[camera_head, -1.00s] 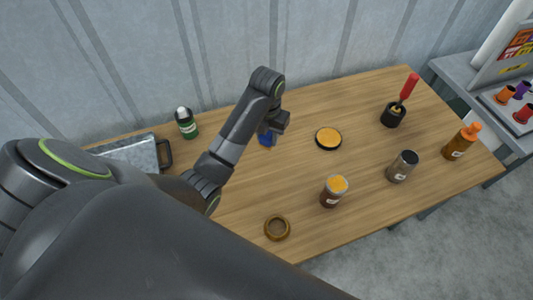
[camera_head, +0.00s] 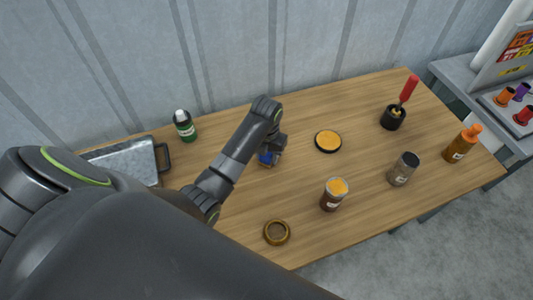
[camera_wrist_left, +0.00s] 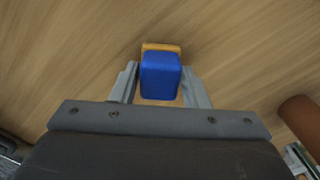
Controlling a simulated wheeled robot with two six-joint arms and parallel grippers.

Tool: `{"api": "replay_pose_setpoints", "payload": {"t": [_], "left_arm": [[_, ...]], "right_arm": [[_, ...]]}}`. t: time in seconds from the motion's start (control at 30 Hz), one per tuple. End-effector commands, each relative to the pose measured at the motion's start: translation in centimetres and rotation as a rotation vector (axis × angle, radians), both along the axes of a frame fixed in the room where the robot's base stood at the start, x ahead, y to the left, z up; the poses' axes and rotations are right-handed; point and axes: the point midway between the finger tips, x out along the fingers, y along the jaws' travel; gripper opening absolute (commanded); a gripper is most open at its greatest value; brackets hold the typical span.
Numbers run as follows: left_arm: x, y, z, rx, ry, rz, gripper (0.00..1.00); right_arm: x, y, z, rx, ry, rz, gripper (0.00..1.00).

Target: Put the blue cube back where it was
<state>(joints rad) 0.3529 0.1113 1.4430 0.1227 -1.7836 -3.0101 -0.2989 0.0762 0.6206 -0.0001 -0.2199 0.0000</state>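The blue cube (camera_head: 266,158) is at my left gripper (camera_head: 270,155), over the middle-left part of the wooden table (camera_head: 240,208). In the left wrist view the blue cube (camera_wrist_left: 160,76) sits between the two fingers of the left gripper (camera_wrist_left: 160,88), which close on its sides. A yellow-orange piece (camera_wrist_left: 161,46) shows just past the cube's far edge; I cannot tell whether they touch. The head view partly hides the cube behind the gripper, and its height above the table is unclear. My right gripper is not in view.
A black-rimmed orange dish (camera_head: 328,141) lies right of the gripper. An orange-topped jar (camera_head: 334,194), dark-lidded jar (camera_head: 403,169), brown ring (camera_head: 277,232), green bottle (camera_head: 185,126), grey metal tray (camera_head: 125,158), orange bottle (camera_head: 461,144) and black pot (camera_head: 393,117) stand around. The table's middle is clear.

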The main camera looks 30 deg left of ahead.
Motion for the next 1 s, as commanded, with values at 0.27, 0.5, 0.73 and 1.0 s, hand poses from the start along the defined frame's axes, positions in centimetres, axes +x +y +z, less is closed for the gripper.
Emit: {"api": "replay_pose_setpoints", "payload": {"t": [0.27, 0.5, 0.73, 1.0], "left_arm": [[0.0, 0.0, 0.0, 0.000, 0.001, 0.000, 0.56], [0.0, 0.0, 0.6, 0.001, -0.001, 0.000, 0.56], [0.1, 0.1, 4.6, 0.001, -0.007, -0.001, 0.56], [-0.1, 0.0, 10.1, 0.000, 0.002, 0.000, 0.56]], "right_arm": [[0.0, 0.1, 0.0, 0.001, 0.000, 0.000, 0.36], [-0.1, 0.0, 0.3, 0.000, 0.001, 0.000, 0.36], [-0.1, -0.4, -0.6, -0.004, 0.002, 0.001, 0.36], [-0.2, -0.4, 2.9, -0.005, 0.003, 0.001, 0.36]]}}
